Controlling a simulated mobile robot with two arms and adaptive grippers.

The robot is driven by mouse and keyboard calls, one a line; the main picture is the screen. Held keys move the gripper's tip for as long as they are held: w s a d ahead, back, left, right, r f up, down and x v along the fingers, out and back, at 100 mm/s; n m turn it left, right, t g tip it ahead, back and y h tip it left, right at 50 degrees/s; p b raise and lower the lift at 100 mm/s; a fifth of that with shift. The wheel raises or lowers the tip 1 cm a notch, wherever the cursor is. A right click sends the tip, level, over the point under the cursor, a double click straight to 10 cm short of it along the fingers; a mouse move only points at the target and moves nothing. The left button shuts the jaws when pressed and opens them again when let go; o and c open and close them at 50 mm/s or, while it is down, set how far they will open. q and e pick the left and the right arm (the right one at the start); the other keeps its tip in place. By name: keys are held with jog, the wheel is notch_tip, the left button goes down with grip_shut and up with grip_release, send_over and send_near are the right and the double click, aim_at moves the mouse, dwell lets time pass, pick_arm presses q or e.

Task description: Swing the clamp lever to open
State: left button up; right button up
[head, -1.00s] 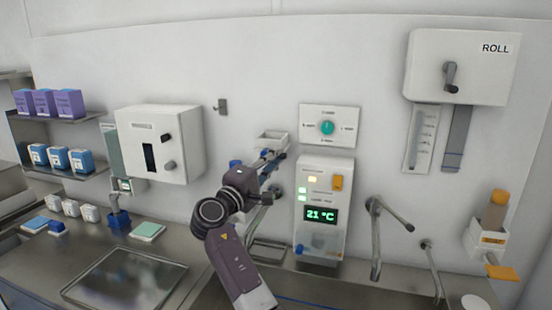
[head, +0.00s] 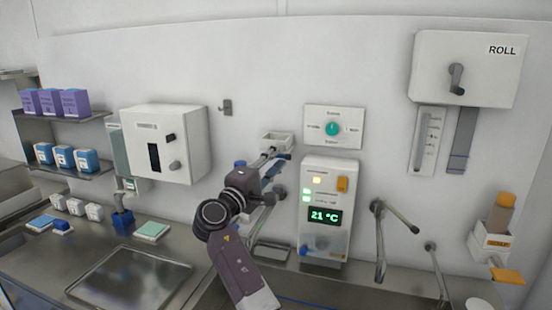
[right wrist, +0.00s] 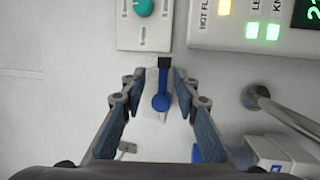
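The clamp lever (right wrist: 161,100), blue with a black end on a small pale mount, shows in the right wrist view between my fingers. My right gripper (right wrist: 160,88) is open, with one blue-grey finger on each side of the lever. Small gaps show beside the lever, and I see no clear contact. In the head view my right gripper (head: 274,163) reaches toward the wall, left of the temperature unit, and its body hides the lever there. My left gripper is in neither view.
The temperature unit (head: 325,235) stands right of my gripper, with a teal dial panel (head: 334,127) above it. A small white wall box (head: 276,142) is close to the fingers. Bent metal handles (head: 381,245) stick out farther right. A white dispenser (head: 166,145) hangs left.

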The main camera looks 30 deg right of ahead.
jog(key=v, duration=1.2)
jog(key=shift+r, duration=0.15)
jog(key=shift+w+a, duration=0.1)
jog(key=shift+a, duration=0.05)
